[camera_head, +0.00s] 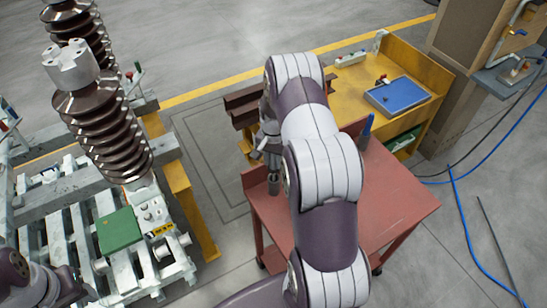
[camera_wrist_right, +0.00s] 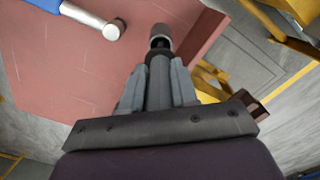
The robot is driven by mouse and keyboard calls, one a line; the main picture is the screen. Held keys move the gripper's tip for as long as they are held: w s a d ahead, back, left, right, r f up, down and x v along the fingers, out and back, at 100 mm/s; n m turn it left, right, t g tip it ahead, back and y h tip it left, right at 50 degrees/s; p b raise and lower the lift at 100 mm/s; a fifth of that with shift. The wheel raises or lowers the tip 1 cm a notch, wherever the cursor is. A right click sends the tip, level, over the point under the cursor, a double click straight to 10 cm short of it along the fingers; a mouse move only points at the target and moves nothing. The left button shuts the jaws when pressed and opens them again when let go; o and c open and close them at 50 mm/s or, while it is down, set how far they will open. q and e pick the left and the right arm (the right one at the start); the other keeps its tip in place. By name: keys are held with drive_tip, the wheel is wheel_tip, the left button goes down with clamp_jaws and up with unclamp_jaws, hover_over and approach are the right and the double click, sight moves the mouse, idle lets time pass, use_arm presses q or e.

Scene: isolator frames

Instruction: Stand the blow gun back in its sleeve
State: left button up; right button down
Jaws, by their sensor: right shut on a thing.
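My right gripper (camera_head: 268,152) is over the left edge of the red cart top, pointing down. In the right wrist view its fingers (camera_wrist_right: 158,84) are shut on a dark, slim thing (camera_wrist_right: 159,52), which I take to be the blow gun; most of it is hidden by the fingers. A grey metal cylinder, likely the sleeve (camera_head: 273,183), shows directly below the gripper at the cart's edge. It also shows in the right wrist view (camera_wrist_right: 161,34), in line with the held thing. I cannot tell how far the thing is inside it. My left gripper (camera_head: 72,290) is at the lower left, its jaws unclear.
A yellow bench (camera_head: 425,70) with a blue tray (camera_head: 398,95) stands behind. A brown ribbed insulator (camera_head: 105,125) stands on a frame at left. Blue hose (camera_head: 468,220) lies at right.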

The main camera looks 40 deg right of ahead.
sight(274, 167)
drive_tip(key=shift+f+b, duration=1.75)
drive_tip(key=shift+f, duration=0.9)
drive_tip(key=c, duration=0.8)
unclamp_jaws()
drive_tip(key=shift+r, duration=0.1)
drive_tip(key=shift+r, duration=0.3)
wheel_tip(274, 167, up, 12)
drive_tip(key=b, duration=0.2)
drive_tip(key=shift+b, duration=0.3)
